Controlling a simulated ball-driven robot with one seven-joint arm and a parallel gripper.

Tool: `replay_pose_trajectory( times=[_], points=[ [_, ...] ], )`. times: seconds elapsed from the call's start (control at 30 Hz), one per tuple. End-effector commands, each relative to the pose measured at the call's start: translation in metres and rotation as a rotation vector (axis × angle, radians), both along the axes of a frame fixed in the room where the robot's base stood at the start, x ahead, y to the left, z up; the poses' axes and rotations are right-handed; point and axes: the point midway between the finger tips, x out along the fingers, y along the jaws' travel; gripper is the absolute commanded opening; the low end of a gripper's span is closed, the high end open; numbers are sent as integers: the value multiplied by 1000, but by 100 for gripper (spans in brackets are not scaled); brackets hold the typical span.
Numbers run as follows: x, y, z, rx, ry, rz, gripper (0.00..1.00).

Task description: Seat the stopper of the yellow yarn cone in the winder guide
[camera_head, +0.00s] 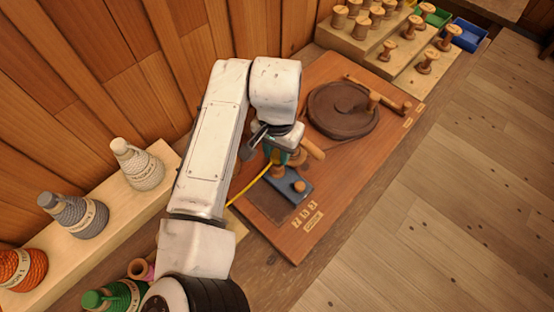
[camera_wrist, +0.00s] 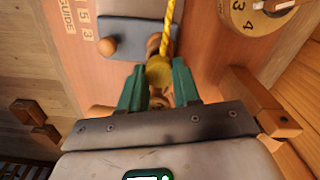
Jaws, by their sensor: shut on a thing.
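My gripper (camera_head: 275,157) is over the wooden winder board, at the blue-grey guide plate (camera_head: 294,187). In the wrist view its green fingers (camera_wrist: 158,78) are shut on a small yellow stopper (camera_wrist: 158,72). Yellow yarn (camera_wrist: 171,20) runs from the stopper; in the head view it stretches left behind my arm. The guide plate (camera_wrist: 125,30) has a round wooden knob (camera_wrist: 107,46) and a wooden post (camera_wrist: 153,42) close to the stopper. I cannot tell whether the stopper touches the guide. The yellow cone itself is not visible.
Orange (camera_head: 22,268), grey (camera_head: 74,215) and cream (camera_head: 138,165) cones stand on a ledge at left; a green cone (camera_head: 112,298) is below. A dark round disc (camera_head: 342,108) lies on the board. Spools (camera_head: 388,50) stand on steps at back. The floor at right is clear.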

Motion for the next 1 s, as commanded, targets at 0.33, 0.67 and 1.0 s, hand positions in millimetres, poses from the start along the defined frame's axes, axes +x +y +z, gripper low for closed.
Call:
replay_pose_trajectory(
  times=[0.33, 0.67, 1.0],
  points=[
    [0, 0, -14, 0, 0, -1, 4],
    [0, 0, -20, 0, 0, 0, 43],
    [0, 0, -19, 0, 0, 0, 62]
  ],
)
